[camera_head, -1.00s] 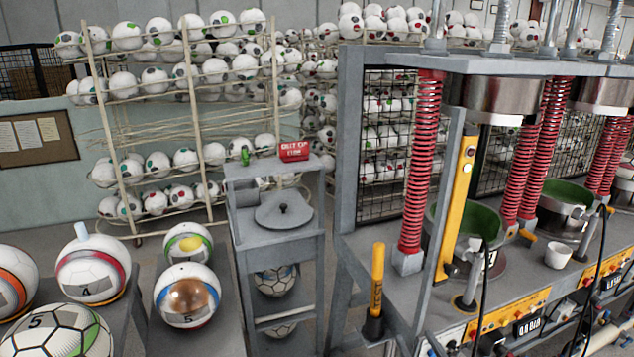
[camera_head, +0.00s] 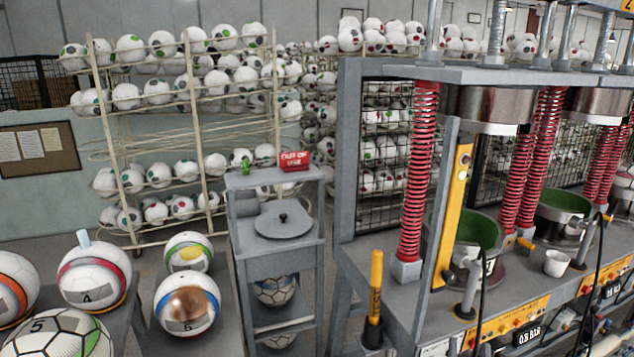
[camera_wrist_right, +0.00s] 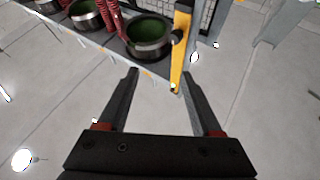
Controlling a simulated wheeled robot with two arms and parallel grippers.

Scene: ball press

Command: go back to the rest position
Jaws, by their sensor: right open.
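My right gripper (camera_wrist_right: 160,72) shows in the right wrist view, with its two dark fingers spread apart and nothing between them. The grey floor lies below it, and the press bench is beyond the fingertips. I cannot make out the right gripper clearly in the head view. My left gripper is not in view. The ball press stands at the right of the head view, with red springs (camera_head: 417,170), a yellow guard post (camera_head: 455,205) and a green-lined mould (camera_head: 478,232). A similar green-lined mould (camera_wrist_right: 150,35) shows in the wrist view.
A grey stand (camera_head: 275,178) with a red sign (camera_head: 294,160) is left of the press. Several footballs, including one with a copper patch (camera_head: 187,300), sit at the front left. A white cup (camera_head: 558,262) stands on the bench. Ball racks (camera_head: 190,125) fill the back.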

